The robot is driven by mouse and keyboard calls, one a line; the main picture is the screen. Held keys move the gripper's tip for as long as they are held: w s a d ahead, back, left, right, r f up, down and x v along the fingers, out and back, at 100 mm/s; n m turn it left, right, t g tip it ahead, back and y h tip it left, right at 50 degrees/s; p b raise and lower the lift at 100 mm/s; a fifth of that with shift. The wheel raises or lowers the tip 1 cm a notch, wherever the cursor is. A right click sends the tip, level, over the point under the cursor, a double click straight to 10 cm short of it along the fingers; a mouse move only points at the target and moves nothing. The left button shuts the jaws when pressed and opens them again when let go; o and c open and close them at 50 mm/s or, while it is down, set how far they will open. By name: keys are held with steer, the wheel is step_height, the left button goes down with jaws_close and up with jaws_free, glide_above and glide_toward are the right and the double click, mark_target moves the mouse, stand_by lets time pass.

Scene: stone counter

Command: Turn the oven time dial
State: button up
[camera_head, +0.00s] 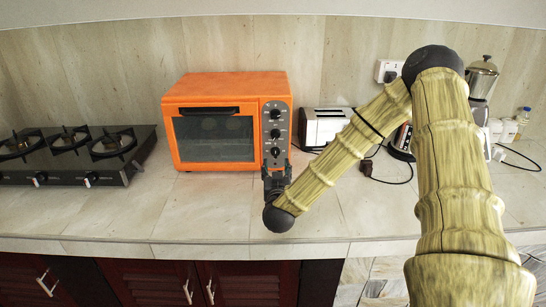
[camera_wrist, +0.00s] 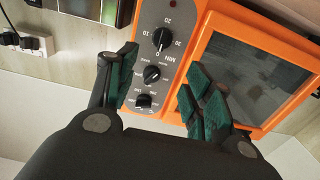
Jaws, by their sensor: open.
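The orange oven (camera_head: 225,120) stands on the counter, its door at left and its dark control panel with three black dials at right. The time dial (camera_wrist: 162,38), marked in minutes, is at the top of the turned wrist view; in the head view it is the lowest dial (camera_head: 275,152). My gripper (camera_head: 276,168) is in front of the panel's lower end, open and empty. In the wrist view its green-padded fingers (camera_wrist: 163,66) are spread either side of the panel. The middle dial (camera_wrist: 152,74) shows between them; the time dial lies beyond the tips. I see no contact.
A white toaster (camera_head: 322,127) stands right of the oven, partly behind my arm. A black gas hob (camera_head: 75,152) is at left. A blender (camera_head: 482,80), cables and a wall socket (camera_head: 388,71) are at right. The counter in front of the oven (camera_head: 200,210) is clear.

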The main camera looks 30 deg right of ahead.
mark_target(276, 151)
steer(key=p+x, duration=0.2)
steer(key=x, duration=0.8)
steer(key=shift+w+d+p, duration=0.2)
steer(key=shift+w+p, duration=0.05)
steer(key=shift+p, duration=0.1)
steer(key=c, duration=1)
